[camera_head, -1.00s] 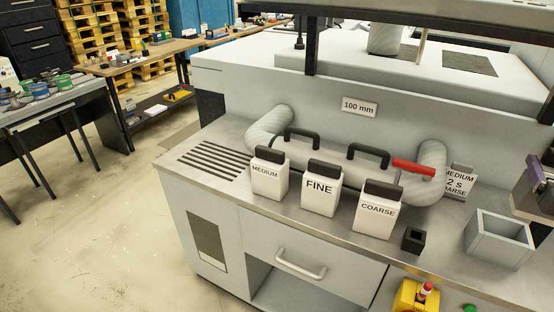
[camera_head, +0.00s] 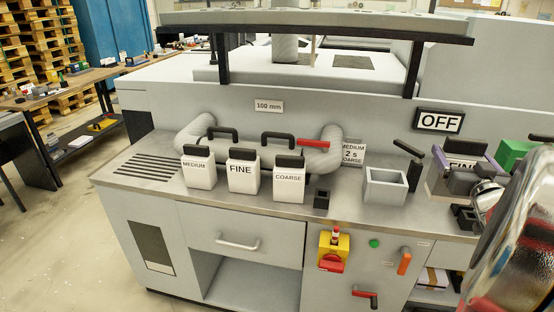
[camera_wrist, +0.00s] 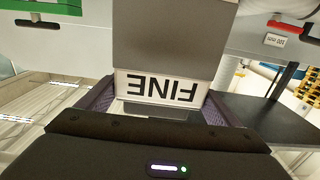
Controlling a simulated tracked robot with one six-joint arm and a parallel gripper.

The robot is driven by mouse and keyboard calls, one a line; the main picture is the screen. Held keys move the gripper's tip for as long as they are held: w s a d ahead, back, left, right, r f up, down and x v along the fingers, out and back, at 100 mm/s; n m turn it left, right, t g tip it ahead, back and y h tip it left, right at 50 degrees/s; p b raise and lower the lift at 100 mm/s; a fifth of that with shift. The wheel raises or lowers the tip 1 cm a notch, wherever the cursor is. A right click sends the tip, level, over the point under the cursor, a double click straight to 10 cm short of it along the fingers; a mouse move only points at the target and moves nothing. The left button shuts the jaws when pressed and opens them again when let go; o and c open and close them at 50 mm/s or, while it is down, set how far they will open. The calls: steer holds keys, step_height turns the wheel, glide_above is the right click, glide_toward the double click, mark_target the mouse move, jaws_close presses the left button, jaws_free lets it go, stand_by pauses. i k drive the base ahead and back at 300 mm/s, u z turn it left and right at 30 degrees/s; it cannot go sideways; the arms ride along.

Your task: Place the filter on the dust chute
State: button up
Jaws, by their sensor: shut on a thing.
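My gripper (camera_wrist: 160,103) is shut on a grey block labelled FINE (camera_wrist: 163,45), which I take as the filter. Its label is upside down in the wrist view, between the purple finger pads. In the head view the held filter (camera_head: 461,162) is at the right, partly hidden by my arm. It is right of a grey open-topped square box (camera_head: 385,188) on the bench, apart from it in the picture. I cannot tell whether that box is the dust chute. White containers marked MEDIUM (camera_head: 198,172), FINE (camera_head: 242,172) and COARSE (camera_head: 289,183) stand left of it.
A small black open box (camera_head: 321,199) stands beside the grey box. An OFF sign (camera_head: 440,121) is on the wall. The slotted bench left end (camera_head: 145,165) is clear.

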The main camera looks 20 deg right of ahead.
mark_target(147, 170)
steer(key=k, duration=0.2)
steer(key=u, duration=1.85)
steer(key=i, duration=1.7)
steer(key=u, duration=0.05)
